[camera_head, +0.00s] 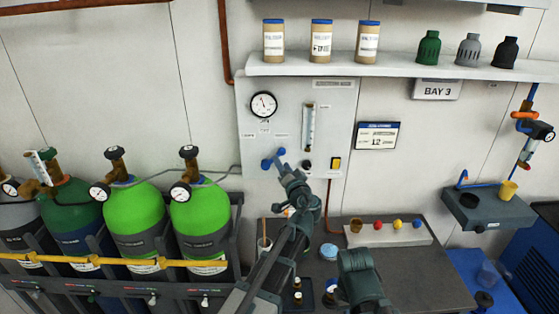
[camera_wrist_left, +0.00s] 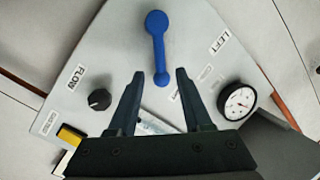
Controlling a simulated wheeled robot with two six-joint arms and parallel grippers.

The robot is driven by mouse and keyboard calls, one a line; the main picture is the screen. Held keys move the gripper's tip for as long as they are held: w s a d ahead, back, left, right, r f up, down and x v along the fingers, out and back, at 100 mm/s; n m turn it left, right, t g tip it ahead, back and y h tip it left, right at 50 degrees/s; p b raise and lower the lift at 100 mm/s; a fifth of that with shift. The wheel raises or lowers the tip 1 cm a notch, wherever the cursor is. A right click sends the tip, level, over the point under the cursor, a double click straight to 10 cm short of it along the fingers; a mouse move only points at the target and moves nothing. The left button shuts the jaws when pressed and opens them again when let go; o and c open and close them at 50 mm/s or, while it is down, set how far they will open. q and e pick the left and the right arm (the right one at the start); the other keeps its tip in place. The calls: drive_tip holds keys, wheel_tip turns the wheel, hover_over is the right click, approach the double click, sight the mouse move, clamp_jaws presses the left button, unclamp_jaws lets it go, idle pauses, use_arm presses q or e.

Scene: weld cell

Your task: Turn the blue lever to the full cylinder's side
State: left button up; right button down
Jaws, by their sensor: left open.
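The blue lever (camera_head: 267,163) is on the pale wall panel (camera_head: 258,191). In the left wrist view the lever (camera_wrist_left: 158,45) has a wide round end at the top and a narrower end pointing down between my fingertips. My left gripper (camera_head: 281,163) is at the lever; in the wrist view its fingers (camera_wrist_left: 160,74) are open, one on each side of the narrow end, with visible gaps. Two bright green cylinders (camera_head: 132,215) (camera_head: 201,212) stand in the rack, each with a small gauge (camera_head: 100,192) (camera_head: 180,192) too small to read. My right gripper's fingers are not visible.
A round gauge (camera_head: 263,105), flow tube (camera_head: 309,127) and black knob (camera_head: 307,165) share the panel; a "LEFT" label (camera_wrist_left: 218,40) is beside the lever. A dark green cylinder (camera_head: 72,215) stands further left. A shelf (camera_head: 400,71) runs above, a dark bench (camera_head: 425,262) below.

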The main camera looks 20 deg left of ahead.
use_arm(q)
drive_tip(key=shift+x, duration=1.85)
clamp_jaws()
